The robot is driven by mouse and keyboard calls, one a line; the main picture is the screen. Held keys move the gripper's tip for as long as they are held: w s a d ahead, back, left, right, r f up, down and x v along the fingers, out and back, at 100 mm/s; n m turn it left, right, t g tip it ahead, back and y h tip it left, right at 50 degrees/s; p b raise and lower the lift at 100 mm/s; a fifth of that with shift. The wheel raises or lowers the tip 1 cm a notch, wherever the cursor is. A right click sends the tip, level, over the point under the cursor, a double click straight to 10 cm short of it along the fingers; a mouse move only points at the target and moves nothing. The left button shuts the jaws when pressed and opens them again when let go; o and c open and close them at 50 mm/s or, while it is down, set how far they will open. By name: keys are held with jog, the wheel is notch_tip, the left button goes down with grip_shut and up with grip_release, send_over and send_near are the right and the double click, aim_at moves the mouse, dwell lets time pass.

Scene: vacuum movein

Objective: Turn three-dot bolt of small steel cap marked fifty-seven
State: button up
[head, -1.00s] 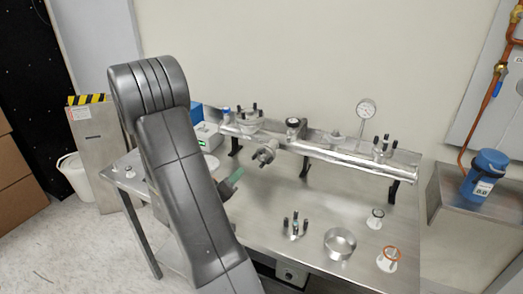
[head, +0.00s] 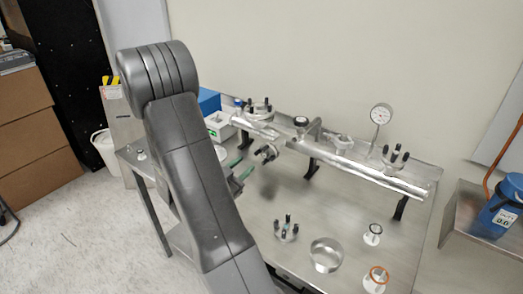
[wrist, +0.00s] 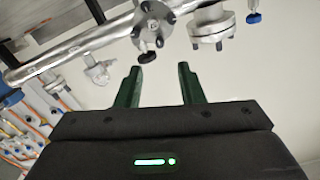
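No number or dot marks are readable, so I cannot tell which cap is marked fifty-seven. In the head view, steel caps with dark upright bolts sit on the manifold's left end (head: 261,110) and right end (head: 395,160). Another bolted cap (head: 286,232) stands on the table. A side port (head: 267,153) points forward from the pipe. In the wrist view a round flange (wrist: 152,22) with dark bolts is above and between my fingers, and another flange (wrist: 210,32) is to its right. My gripper (wrist: 158,68) has two green fingers, wide apart and empty, touching nothing visible.
The steel table has a metal ring (head: 326,256), a white piece with an orange ring (head: 377,278) and another with a dark ring (head: 372,234). A dial gauge (head: 381,114) rises from the manifold. A blue device (head: 503,205) stands right. Bare table lies before the pipe.

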aim_at(262, 150)
jog(key=p+x, duration=0.1)
jog(key=x, duration=0.9)
jog(key=shift+w+p, duration=0.1)
jog(key=shift+p, duration=0.25)
grip_shut()
